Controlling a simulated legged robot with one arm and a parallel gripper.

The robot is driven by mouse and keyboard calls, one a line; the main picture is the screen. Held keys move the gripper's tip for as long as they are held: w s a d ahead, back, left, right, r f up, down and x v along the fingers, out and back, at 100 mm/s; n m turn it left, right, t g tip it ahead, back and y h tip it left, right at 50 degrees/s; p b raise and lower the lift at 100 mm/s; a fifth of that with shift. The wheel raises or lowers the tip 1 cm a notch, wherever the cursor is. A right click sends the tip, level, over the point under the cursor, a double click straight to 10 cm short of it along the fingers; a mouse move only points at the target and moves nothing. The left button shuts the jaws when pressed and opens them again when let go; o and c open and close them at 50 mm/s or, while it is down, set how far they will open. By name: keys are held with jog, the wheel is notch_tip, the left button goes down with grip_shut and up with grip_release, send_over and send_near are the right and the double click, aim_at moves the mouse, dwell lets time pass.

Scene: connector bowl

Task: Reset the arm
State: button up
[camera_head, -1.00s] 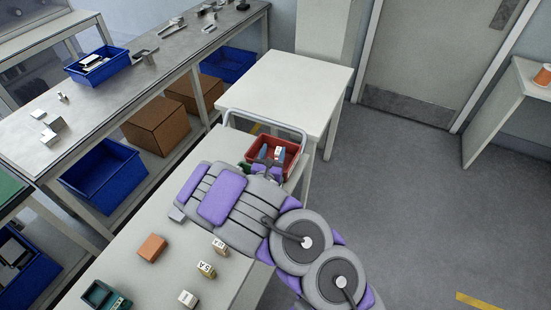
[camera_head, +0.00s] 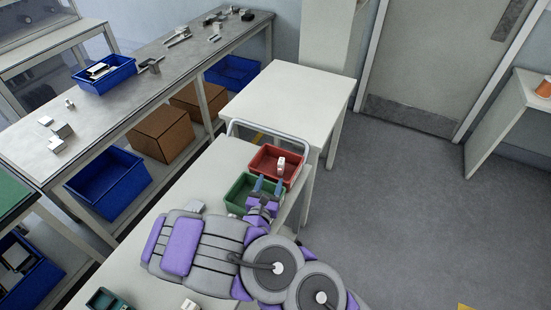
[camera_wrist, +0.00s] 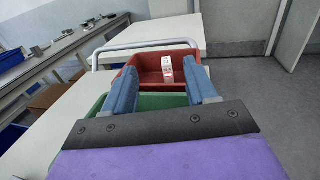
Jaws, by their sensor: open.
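My gripper (camera_head: 266,188) is open and empty, over the green bin (camera_head: 238,190) on the cart top. In the wrist view its two blue fingers (camera_wrist: 163,92) stand apart, with the green bin (camera_wrist: 150,101) below and between them. The red bin (camera_head: 264,158) sits just beyond the green one, and a small white block with dark markings (camera_head: 281,164) is in it. The block also shows in the wrist view (camera_wrist: 167,69), standing in the red bin (camera_wrist: 150,66). My purple and grey arm covers much of the near cart top.
A white table (camera_head: 290,95) stands past the cart's rail (camera_head: 262,122). A metal workbench (camera_head: 150,85) with blue bins runs along the left. A small dark green container (camera_head: 108,300) and a white block (camera_head: 189,305) lie at the near end. Floor at right is open.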

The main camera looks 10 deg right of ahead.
jog(key=s+d+r+m+g+h, duration=0.1)
jog(key=d+r+m+g+h, duration=0.1)
jog(key=d+r+m+h, duration=0.55)
jog(key=s+d+r+m+g+h, duration=0.3)
jog(key=s+d+r+m+g, duration=1.05)
jog(key=s+d, duration=0.2)
jog(key=s+a+f+m+g+y, duration=0.2)
jog(key=s+m+g+y, duration=0.5)
jog(key=s, duration=0.9)
jog(key=s+a+r+m+t+y, duration=0.1)
jog(key=s+a+t+y, duration=0.1)
jog(key=a+y, duration=0.3)
jog(key=s+a+m+t+y, duration=0.2)
jog(key=a+y, duration=0.3)
jog(key=a, duration=0.4)
jog(key=shift+s+a+r, duration=0.3)
jog(key=shift+s+r, duration=0.05)
jog(key=shift+s, duration=0.5)
